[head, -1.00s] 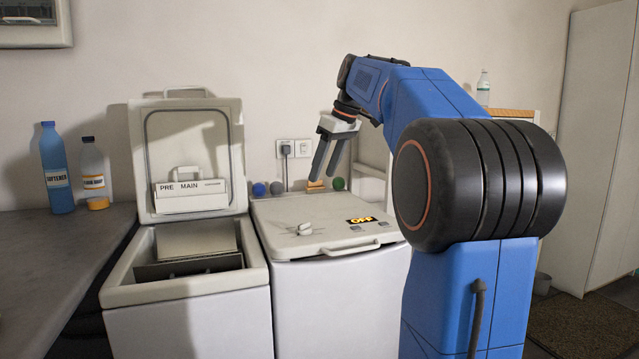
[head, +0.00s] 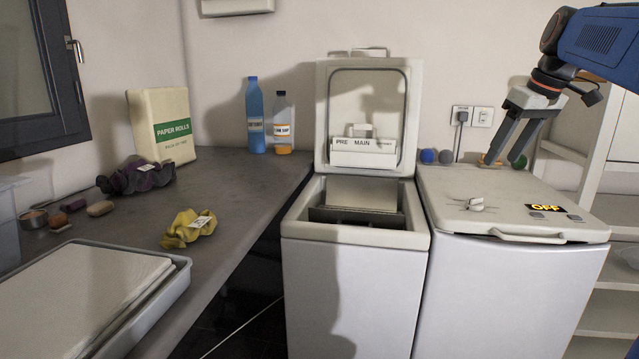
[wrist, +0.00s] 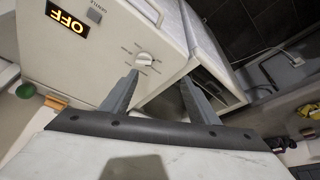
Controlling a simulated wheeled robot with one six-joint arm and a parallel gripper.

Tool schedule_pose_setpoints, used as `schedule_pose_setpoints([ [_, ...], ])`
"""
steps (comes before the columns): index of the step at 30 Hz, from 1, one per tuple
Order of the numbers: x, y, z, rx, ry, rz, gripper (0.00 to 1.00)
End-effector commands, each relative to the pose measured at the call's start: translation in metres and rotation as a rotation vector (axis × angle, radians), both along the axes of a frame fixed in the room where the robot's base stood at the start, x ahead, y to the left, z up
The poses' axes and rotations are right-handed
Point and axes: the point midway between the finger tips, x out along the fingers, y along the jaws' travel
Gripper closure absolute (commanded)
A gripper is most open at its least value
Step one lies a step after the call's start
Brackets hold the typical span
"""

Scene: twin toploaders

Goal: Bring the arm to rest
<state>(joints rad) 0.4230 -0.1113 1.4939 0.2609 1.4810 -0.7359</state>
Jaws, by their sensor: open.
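My gripper (head: 507,143) is at the upper right of the head view. It is open and empty, its two fingers pointing down above the back of the closed right toploader (head: 468,186). In the wrist view my gripper (wrist: 158,92) shows both fingers apart with nothing between them. My blue arm comes in from the right edge of the head view.
The left toploader (head: 292,222) stands with its lid (head: 366,85) up. Small coloured balls sit behind the right machine. The counter (head: 232,205) at left holds a yellow cloth (head: 188,227), a dark cloth (head: 135,178), bottles and a tray (head: 178,282).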

Motion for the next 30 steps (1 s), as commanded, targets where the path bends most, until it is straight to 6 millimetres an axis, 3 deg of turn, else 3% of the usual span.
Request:
schedule_pose_setpoints([
  [1,-0.014,0.016,-0.010,-0.002,0.004,-0.014,0.45],
  [6,-0.055,0.056,-0.048,-0.003,0.011,-0.082,0.45],
  [15,-0.136,0.109,-0.130,-0.010,0.011,-0.185,0.45],
  [24,-0.220,0.142,-0.230,-0.010,-0.010,-0.269,0.45],
  [30,-0.262,0.152,-0.288,-0.005,-0.026,-0.307,0.45],
])
